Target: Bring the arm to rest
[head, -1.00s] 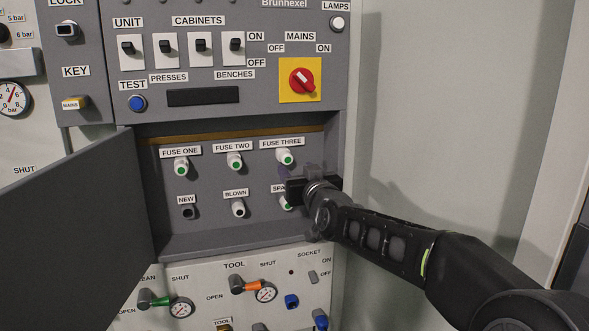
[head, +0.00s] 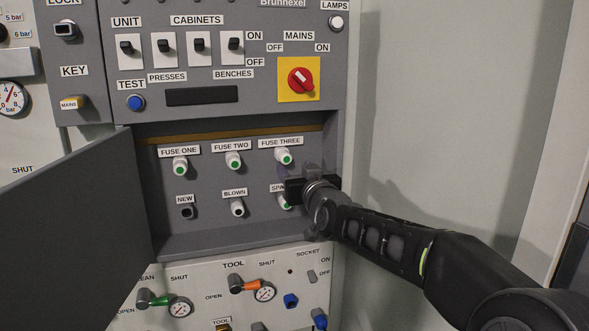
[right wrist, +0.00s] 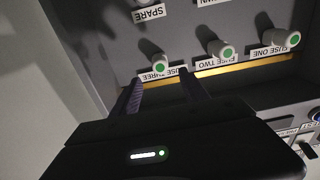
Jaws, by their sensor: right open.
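My right arm comes in from the right in the head view. Its gripper (head: 306,180) is at the right side of the open fuse recess, just below the FUSE THREE fuse (head: 284,157) and in front of part of the spare fuse (head: 285,201). In the right wrist view the two fingers (right wrist: 158,92) are apart with nothing held between them. The FUSE THREE fuse (right wrist: 160,68) shows just beyond the fingertips there; I cannot tell the exact gap. My left gripper is not in view.
The recess also holds the FUSE ONE (head: 180,166), FUSE TWO (head: 234,161) and BLOWN (head: 238,208) fuses and the dark NEW holder (head: 187,211). An open grey door (head: 75,215) stands out at left. The red mains switch (head: 300,81) is above. Bare wall lies at right.

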